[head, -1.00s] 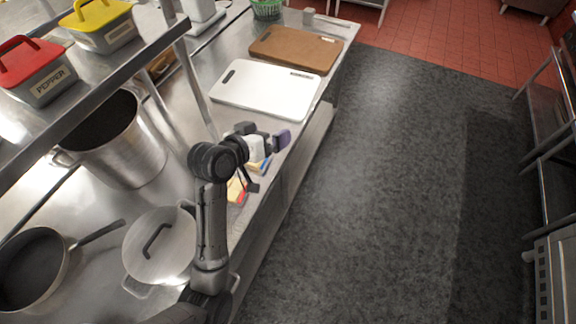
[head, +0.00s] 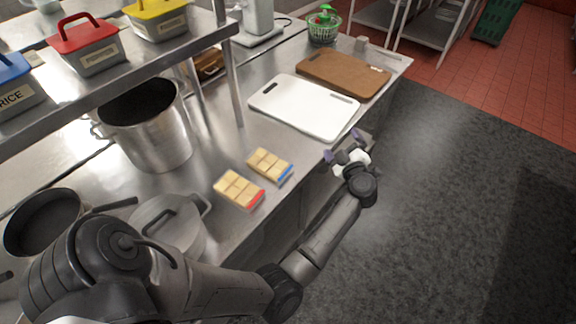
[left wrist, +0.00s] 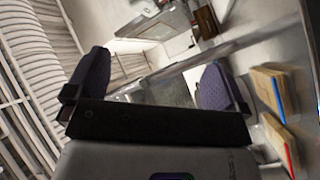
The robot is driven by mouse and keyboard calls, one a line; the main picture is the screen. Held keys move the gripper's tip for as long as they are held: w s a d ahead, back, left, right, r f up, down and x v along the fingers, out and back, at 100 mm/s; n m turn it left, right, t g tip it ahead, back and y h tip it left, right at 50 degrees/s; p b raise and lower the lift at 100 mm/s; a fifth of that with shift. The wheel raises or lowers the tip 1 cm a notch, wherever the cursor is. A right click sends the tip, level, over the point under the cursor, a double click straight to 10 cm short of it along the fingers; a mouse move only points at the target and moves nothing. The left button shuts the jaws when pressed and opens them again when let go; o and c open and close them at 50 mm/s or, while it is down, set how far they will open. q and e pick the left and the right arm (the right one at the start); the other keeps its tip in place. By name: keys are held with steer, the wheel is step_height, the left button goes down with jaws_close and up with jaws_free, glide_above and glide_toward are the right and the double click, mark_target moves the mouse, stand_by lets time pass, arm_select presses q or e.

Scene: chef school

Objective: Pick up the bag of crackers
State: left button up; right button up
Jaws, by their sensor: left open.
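Two packs of square tan crackers lie flat on the steel counter. One cracker pack with a red edge (head: 239,188) is nearer, and one with a blue edge (head: 270,165) is just beyond it. Both also show at the right of the left wrist view, blue-edged (left wrist: 268,92) and red-edged (left wrist: 280,143). My left gripper (head: 346,147) is open and empty, to the right of the packs beside the counter's front edge. Its two purple-padded fingers stand apart in the left wrist view (left wrist: 153,88), touching neither pack. My right gripper is not in view.
A white cutting board (head: 304,107) and a brown one (head: 343,74) lie beyond the packs. A lidded pan (head: 168,222), a tall pot (head: 150,125) and a frying pan (head: 45,222) stand left. A shelf with labelled tubs (head: 88,45) overhangs the counter's back.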

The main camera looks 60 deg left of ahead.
arm_select(q)
steer(key=s+f+g+h, duration=0.2)
steer(key=s+f+g, duration=0.2)
steer(key=g, duration=0.1)
steer(key=m+g+h, duration=0.1)
steer(key=g+h, duration=0.2)
steer(key=g, duration=0.3)
glide_toward(280, 169)
steer(key=x, duration=0.9)
steer(key=shift+a+f+b, duration=0.1)
steer(key=shift+a+b, duration=0.1)
steer(key=shift+b, duration=0.2)
steer(key=shift+c, duration=0.2)
steer(key=c, duration=0.6)
